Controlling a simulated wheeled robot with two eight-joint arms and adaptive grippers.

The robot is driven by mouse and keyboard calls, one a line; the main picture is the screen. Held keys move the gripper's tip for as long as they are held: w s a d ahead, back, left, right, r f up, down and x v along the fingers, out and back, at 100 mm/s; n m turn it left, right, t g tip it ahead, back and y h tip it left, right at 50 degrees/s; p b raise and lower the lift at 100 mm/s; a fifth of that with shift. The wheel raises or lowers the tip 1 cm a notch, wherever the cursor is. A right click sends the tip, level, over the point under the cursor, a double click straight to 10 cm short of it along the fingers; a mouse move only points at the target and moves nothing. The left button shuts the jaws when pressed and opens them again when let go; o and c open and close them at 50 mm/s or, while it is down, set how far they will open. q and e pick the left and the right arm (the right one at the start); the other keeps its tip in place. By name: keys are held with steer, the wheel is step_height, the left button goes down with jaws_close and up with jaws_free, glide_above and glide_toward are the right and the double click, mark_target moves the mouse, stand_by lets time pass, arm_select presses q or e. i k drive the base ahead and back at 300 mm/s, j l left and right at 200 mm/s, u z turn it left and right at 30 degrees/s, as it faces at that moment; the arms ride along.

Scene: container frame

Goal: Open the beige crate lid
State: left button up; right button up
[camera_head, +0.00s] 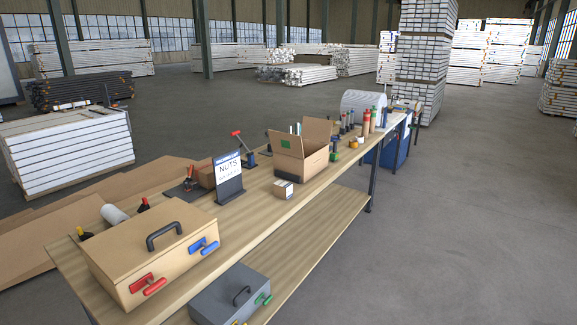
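The beige crate (185,262) sits on the near left end of the wooden workbench. Its beige lid (133,247) lies flat and closed on top, with a dark arched handle (164,235) standing up from it. On the crate's front side are a red latch (147,284) at the left and a blue latch (204,246) at the right. I cannot tell whether the latches are fastened. Neither of my grippers shows in the head view.
A grey case (229,295) with a dark handle stands on the lower shelf, partly cut off. A NUTS sign (228,177), a small box (283,189) and an open cardboard box (300,150) stand further along the bench. Open floor (460,220) lies to the right.

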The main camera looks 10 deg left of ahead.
mark_target(120, 251)
steer(key=u, duration=1.45)
